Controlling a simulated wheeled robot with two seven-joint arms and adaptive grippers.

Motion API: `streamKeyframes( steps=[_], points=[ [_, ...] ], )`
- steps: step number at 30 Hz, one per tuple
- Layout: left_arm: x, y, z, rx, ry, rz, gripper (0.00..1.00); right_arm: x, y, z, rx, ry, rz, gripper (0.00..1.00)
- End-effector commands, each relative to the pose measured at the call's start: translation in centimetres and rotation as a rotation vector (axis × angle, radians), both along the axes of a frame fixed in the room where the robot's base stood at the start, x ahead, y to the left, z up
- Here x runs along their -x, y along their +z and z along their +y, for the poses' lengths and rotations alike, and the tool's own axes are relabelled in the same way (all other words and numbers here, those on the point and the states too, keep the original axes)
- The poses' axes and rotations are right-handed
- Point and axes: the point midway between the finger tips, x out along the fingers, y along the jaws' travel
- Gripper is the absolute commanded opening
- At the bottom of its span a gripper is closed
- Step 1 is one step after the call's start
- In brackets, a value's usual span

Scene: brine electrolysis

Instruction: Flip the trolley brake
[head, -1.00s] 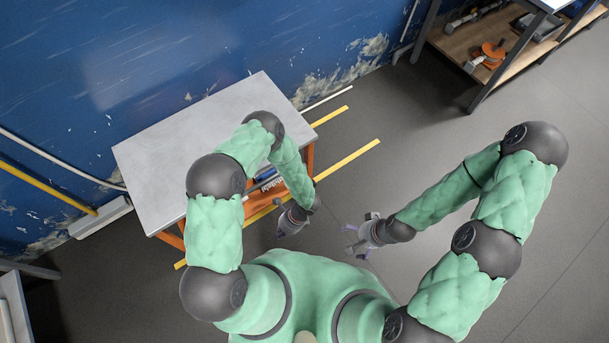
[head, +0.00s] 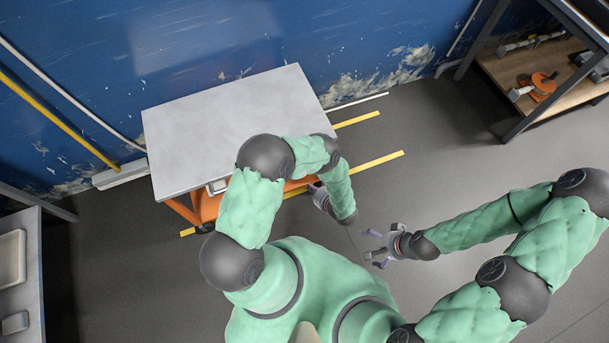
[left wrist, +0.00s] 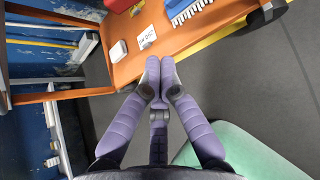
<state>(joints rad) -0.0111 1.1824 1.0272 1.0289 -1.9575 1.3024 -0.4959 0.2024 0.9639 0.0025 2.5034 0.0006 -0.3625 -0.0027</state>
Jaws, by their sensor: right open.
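The trolley has a grey top (head: 235,120) and an orange frame (head: 207,207), and stands by the blue wall. Its orange lower shelf (left wrist: 190,38) fills the upper part of the left wrist view. A grey bracket (left wrist: 268,14) with dark parts shows at the shelf's right corner; I cannot tell whether it is the brake. My left gripper (head: 319,196) is low at the trolley's front right side. In the left wrist view its purple fingertips (left wrist: 159,75) meet with nothing visible between them, close to the shelf edge. My right gripper (head: 376,246) is open and empty over the floor.
The lower shelf holds a white box (left wrist: 119,51), a label card (left wrist: 147,38) and a blue rack (left wrist: 184,10). A shelf unit (head: 540,75) stands at the upper right, a table (head: 35,265) at the left. Floor right of the trolley is clear.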

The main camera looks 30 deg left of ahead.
Motion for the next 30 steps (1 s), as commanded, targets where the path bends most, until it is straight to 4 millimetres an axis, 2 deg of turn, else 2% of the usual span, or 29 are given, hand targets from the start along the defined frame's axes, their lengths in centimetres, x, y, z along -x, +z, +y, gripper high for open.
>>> streamKeyframes(
  steps=[5, 20, 24, 30],
  points=[
    [-0.4, -0.9, 1.0, 0.001, 0.003, 0.000, 0.00, 0.0, -0.6, 0.0, 0.000, 0.000, 0.000, 1.00],
    [-3.4, -6.3, 7.6, 0.001, 0.006, 0.000, 0.00, 0.0, -4.2, 0.0, 0.000, 0.000, 0.000, 1.00],
    [-4.1, -4.1, 6.9, 0.001, -0.001, -0.002, 0.00, 0.0, -3.9, 0.0, 0.000, 0.000, 0.000, 1.00],
    [-4.4, -2.6, 6.5, 0.001, 0.001, 0.000, 0.00, 0.0, -4.1, 0.0, 0.000, 0.000, -0.001, 1.00]
  ],
)
